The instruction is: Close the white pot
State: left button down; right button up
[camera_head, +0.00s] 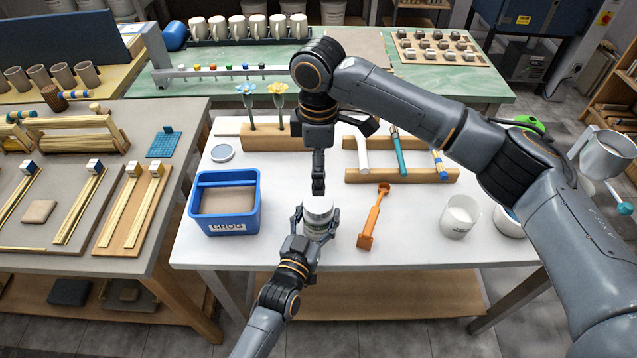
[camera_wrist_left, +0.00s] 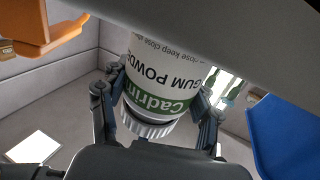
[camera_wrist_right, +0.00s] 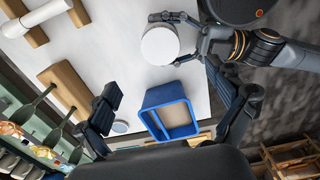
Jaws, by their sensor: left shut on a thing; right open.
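The white pot (camera_head: 318,226) stands upright near the front of the white table, with a label reading GUM POWDER. My left gripper (camera_head: 316,232) is shut around its side. In the left wrist view the label (camera_wrist_left: 165,78) and a ribbed white band (camera_wrist_left: 146,123) at the pot's top end show between the fingers. Its flat round white top (camera_wrist_right: 160,46) shows in the right wrist view and looks covered. My right gripper (camera_head: 318,188) points down just behind the pot, seen nearly edge-on; its fingers are spread and empty in the right wrist view.
A blue GROG box (camera_head: 225,228) stands left of the pot. An orange tool (camera_head: 373,218) lies to the right. A round lid-like disc (camera_head: 222,152) lies at back left. A white cup (camera_head: 460,216) stands at right. Wooden blocks with flowers and tools stand behind.

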pick_arm(q)
jog(key=shift+c, duration=1.1)
grip_release()
pick_arm(e)
notch_tip(320, 180, up, 2)
jog(key=shift+r, duration=0.1)
pick_arm(q)
jog(key=shift+s, duration=0.1)
jog(key=v, duration=1.2)
